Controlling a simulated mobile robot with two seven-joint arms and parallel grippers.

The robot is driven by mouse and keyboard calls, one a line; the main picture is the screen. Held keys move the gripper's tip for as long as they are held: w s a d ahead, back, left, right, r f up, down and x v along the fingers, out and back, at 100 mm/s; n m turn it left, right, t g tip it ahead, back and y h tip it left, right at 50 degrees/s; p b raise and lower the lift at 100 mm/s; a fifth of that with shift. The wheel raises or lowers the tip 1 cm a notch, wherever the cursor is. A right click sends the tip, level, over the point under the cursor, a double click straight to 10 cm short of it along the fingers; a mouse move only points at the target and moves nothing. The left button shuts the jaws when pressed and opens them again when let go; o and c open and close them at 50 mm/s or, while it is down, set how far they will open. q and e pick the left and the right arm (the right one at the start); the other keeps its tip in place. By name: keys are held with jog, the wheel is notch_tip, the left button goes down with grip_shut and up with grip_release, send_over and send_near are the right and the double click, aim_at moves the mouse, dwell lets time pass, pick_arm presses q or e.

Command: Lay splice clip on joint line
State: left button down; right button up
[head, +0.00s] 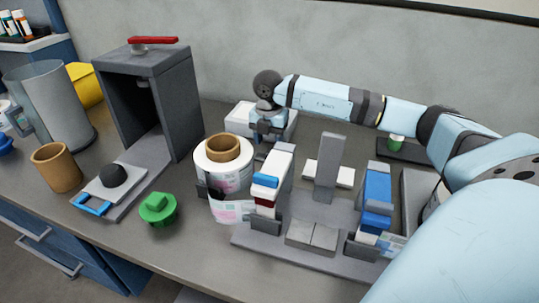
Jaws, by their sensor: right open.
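The splicing fixture (268,242) stands on the bench right of centre. Its small grey block (312,236) sits low in the middle, with a thin line across its top. A tall grey post (328,168) stands behind the block. My right gripper (268,136) is open, pointing down at a white tray (287,130) behind the fixture. The gripper covers part of the tray, and I cannot make out a splice clip there. My left gripper is out of view.
A label reel with a brown core (222,150) stands left of the fixture. Further left are a green knob piece (158,209), a grey press frame (180,100), a brown cup (56,167) and a grey jug (50,105). The front bench strip is clear.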

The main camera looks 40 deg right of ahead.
jog(key=f, duration=0.5)
jog(key=shift+w+d+f, duration=0.15)
jog(key=shift+d, duration=0.2)
grip_shut()
